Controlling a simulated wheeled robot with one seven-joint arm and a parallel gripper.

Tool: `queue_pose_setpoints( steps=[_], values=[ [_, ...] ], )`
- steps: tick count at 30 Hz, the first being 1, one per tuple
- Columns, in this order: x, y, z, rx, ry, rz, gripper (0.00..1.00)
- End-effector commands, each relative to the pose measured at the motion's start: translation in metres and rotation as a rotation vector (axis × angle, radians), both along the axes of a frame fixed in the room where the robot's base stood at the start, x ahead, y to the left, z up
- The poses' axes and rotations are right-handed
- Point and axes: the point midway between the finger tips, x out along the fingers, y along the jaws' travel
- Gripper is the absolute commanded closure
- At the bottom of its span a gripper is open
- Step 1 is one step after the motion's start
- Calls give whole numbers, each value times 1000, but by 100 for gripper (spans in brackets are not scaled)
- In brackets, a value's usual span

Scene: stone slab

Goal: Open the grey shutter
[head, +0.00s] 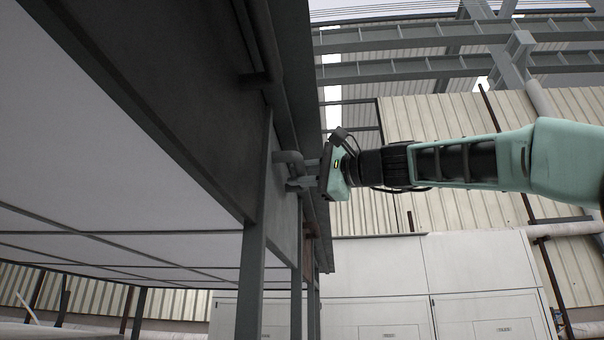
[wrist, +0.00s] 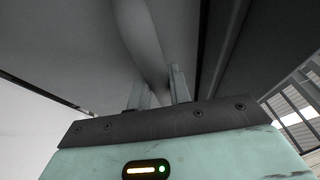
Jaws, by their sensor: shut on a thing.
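The grey shutter (head: 283,222) looks like the narrow upright panel seen at a steep angle under the dark structure, left of my arm in the head view. A rounded grey handle (head: 287,157) sticks out near its top. My gripper (head: 300,180) reaches in from the right and is shut on this handle. In the wrist view, the two fingers of my gripper (wrist: 160,88) stand on either side of the rounded handle bar (wrist: 142,38). The exact contact between fingers and bar is partly hidden, and how far the shutter is open I cannot tell.
A dark beam (head: 180,75) and a pipe run overhead beside the gripper. Grey posts (head: 250,285) stand below at the left. White cabinets (head: 480,265) stand in the background. Space right of the panel, under my arm, looks open.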

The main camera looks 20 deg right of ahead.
Motion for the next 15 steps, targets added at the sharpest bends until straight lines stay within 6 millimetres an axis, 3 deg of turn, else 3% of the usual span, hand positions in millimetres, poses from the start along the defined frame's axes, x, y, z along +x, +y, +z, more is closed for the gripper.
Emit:
queue_pose_setpoints(
  steps=[1, 2, 3, 15],
  values=[
    [-3, -2, 8, 11, -13, -6, 100],
    [-3, -2, 8, 11, -13, -6, 72],
    [-3, -2, 9, 11, -13, -5, 61],
    [-6, -5, 2, 6, -9, -4, 59]
  ],
)
